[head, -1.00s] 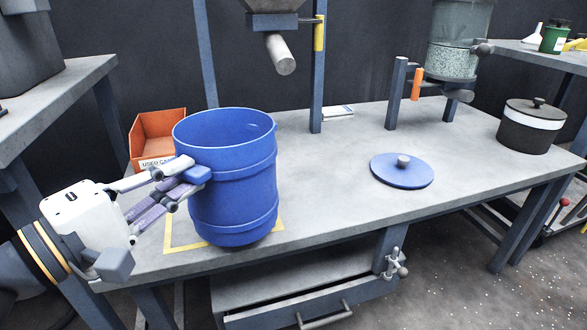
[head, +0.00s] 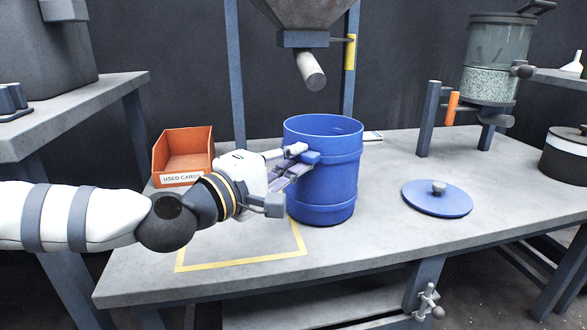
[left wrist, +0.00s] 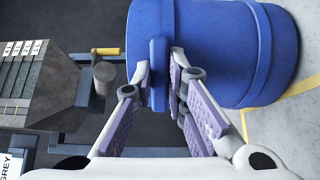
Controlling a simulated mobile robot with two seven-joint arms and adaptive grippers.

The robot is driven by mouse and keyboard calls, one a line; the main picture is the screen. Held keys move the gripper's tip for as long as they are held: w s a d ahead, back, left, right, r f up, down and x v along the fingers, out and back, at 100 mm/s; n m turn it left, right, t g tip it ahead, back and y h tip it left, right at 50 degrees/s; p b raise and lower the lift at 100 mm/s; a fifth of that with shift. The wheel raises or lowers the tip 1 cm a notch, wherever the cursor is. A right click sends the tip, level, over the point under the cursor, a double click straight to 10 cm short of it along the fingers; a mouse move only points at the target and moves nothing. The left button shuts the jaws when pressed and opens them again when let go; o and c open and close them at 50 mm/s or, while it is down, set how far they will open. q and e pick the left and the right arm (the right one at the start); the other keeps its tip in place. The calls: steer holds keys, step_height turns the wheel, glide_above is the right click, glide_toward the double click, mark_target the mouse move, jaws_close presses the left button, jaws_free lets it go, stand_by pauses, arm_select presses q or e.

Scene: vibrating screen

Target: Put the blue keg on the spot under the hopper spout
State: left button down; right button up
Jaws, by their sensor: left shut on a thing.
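The blue keg (head: 325,180) is upright and open-topped, over the worktable behind and right of a yellow outlined square (head: 240,264). I cannot tell whether its base touches the table. My left gripper (head: 300,155) is shut on the block-like handle on the keg's side. The left wrist view shows the fingers (left wrist: 162,90) on either side of this handle, with the keg (left wrist: 225,45) lying sideways in the picture. The hopper spout (head: 310,70) hangs above the keg's rim, and also shows in the left wrist view (left wrist: 103,77). The table directly under the keg is hidden. My right gripper is not seen.
A blue lid (head: 437,199) lies on the table to the right. An orange bin (head: 183,157) labelled used cards or similar stands behind my arm. A frame post (head: 431,120) with an orange handle stands back right. The front of the table is clear.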

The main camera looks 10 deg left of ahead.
arm_select(q)
steer(key=shift+f, duration=0.2)
steer(key=c, duration=1.6)
jaws_free()
steer(key=shift+f, duration=0.1)
